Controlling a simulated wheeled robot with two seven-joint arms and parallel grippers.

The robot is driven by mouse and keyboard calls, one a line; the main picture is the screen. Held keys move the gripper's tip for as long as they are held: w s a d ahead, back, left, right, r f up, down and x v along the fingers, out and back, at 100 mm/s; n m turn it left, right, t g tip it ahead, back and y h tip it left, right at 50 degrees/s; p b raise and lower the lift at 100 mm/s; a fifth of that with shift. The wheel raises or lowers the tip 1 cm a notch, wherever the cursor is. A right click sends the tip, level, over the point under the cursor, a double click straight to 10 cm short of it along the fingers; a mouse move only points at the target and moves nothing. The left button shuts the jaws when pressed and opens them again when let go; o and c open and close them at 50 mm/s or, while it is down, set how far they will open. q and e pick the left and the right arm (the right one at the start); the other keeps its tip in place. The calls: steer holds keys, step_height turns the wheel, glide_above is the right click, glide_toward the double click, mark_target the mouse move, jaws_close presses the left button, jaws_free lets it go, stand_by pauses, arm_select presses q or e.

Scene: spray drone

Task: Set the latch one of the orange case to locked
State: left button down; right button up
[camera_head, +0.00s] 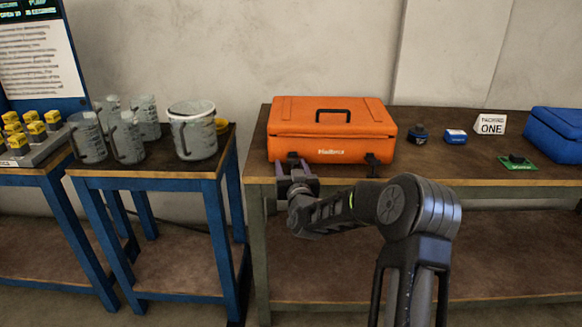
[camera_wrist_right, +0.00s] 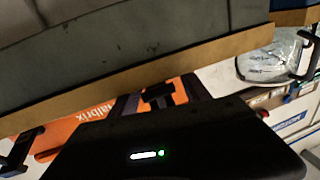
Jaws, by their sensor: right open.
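The orange case (camera_head: 331,130) sits closed on the wooden-topped bench, its black handle on the lid. My right gripper (camera_head: 296,168) is at the left end of the case's front, open, with its fingers pointing at the case. The left latch (camera_wrist_right: 158,93) shows between the two dark fingers in the wrist view; I cannot tell whether it touches them. The right latch (camera_head: 373,160) hangs at the case's front right and shows in the wrist view too (camera_wrist_right: 20,150). No marking tells which is latch one, and the left latch's setting is unclear. My left gripper is out of view.
A small dark device (camera_head: 419,135), a blue box (camera_head: 455,136), a white sign (camera_head: 490,123), a green board (camera_head: 517,161) and a blue case (camera_head: 556,134) stand right of the orange case. Left, a separate table (camera_head: 150,168) holds clear jugs and a white bucket (camera_head: 193,130).

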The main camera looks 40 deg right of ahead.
steer(key=shift+a, duration=0.1)
jaws_close()
steer(key=shift+w, duration=0.1)
stand_by(0.5)
